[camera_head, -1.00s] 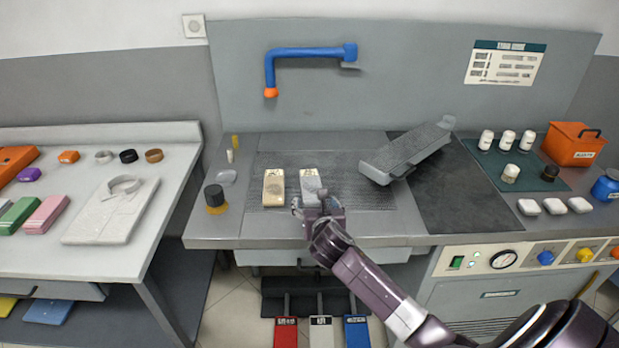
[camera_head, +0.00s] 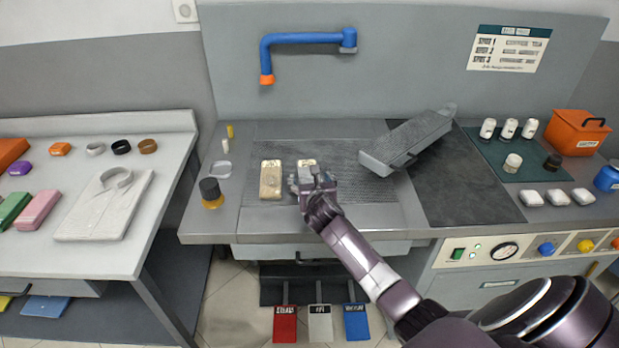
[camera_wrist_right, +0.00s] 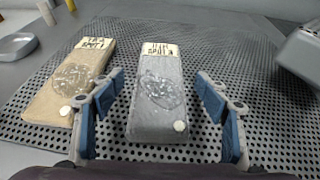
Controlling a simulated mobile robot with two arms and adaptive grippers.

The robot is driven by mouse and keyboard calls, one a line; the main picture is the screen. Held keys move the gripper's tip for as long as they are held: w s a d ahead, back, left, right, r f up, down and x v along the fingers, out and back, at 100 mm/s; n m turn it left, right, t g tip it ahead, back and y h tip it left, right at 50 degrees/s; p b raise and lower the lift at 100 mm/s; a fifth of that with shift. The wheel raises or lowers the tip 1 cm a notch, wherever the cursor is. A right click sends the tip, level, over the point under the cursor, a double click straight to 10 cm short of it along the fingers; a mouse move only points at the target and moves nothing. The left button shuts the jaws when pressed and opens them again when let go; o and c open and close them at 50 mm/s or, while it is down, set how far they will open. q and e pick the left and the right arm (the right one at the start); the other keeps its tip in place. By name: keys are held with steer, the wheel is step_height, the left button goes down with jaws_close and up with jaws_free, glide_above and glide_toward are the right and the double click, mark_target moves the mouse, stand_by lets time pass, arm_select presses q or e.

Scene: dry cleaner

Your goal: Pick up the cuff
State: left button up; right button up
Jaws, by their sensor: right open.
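A light grey cuff (camera_head: 307,163) with a tan labelled end lies flat on the perforated board. My right gripper (camera_head: 312,181) is over its near part and hides most of it in the head view. In the right wrist view, the grey cuff (camera_wrist_right: 157,95) has a dark stain and a small white dot. The open fingers of my right gripper (camera_wrist_right: 160,92) stand on either side of it, with gaps showing. A tan cuff (camera_head: 271,180) lies parallel on the left; it also shows in the wrist view (camera_wrist_right: 72,82), just beyond the left finger. My left gripper is out of view.
A grey padded board (camera_head: 408,140) stands tilted at the right of the perforated board (camera_head: 352,185). A dark-topped bottle (camera_head: 211,193) and a shallow dish (camera_head: 220,170) are at the left. A blue swing arm (camera_head: 305,39) hangs above. The perforated surface right of the cuff is clear.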

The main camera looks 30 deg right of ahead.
steer(key=shift+w+d+f, duration=0.25)
steer(key=shift+w+d, duration=0.05)
steer(key=shift+w, duration=0.25)
steer(key=c, duration=1.1)
steer(key=shift+r, duration=0.1)
steer(key=shift+c, duration=0.2)
